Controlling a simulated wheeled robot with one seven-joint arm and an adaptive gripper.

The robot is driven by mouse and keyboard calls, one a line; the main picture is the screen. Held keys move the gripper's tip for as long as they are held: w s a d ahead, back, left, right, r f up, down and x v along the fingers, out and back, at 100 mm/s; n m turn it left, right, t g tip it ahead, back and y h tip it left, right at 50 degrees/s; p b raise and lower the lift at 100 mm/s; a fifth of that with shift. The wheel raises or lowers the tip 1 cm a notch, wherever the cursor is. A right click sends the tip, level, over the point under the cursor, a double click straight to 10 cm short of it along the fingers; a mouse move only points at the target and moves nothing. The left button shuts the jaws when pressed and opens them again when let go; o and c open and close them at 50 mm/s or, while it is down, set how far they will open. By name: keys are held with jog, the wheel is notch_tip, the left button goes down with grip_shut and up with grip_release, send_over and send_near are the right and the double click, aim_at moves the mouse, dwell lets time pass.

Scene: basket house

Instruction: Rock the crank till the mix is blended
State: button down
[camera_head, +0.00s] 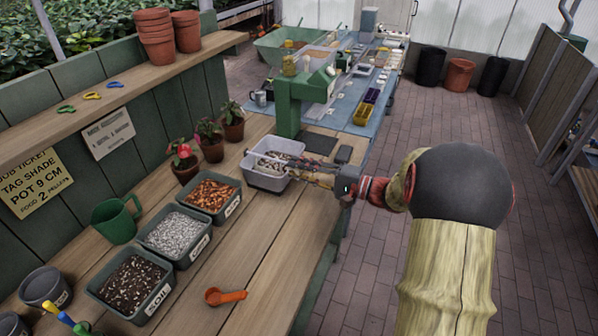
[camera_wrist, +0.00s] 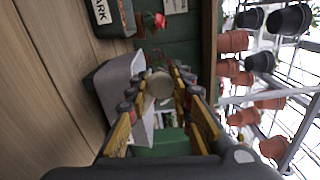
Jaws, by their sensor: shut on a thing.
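The green mixing machine (camera_head: 288,103) stands on the bench, with a light grey tub (camera_head: 268,177) at its foot holding a speckled mix (camera_head: 270,165). The tub also shows in the wrist view (camera_wrist: 112,84). My gripper (camera_head: 300,168) reaches in from the right at the tub's right side. In the wrist view its fingers (camera_wrist: 158,88) are shut on a round, pale knob (camera_wrist: 160,83), which looks like the crank's handle. The rest of the crank is mostly hidden behind my fingers. I cannot tell how evenly the mix is blended.
Bins of bark (camera_head: 210,193), pale grit (camera_head: 173,235) and dark soil (camera_head: 131,282) line the bench left of the tub. An orange scoop (camera_head: 225,297) lies in front. A green jug (camera_head: 117,221) and potted plants (camera_head: 210,141) stand at the back. The bench's front right is clear.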

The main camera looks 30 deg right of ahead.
jog(key=shift+d, duration=0.1)
dwell(0.5)
jog(key=c, duration=1.8)
grip_release()
jog(key=shift+o, duration=1.1)
jog(key=v, duration=1.2)
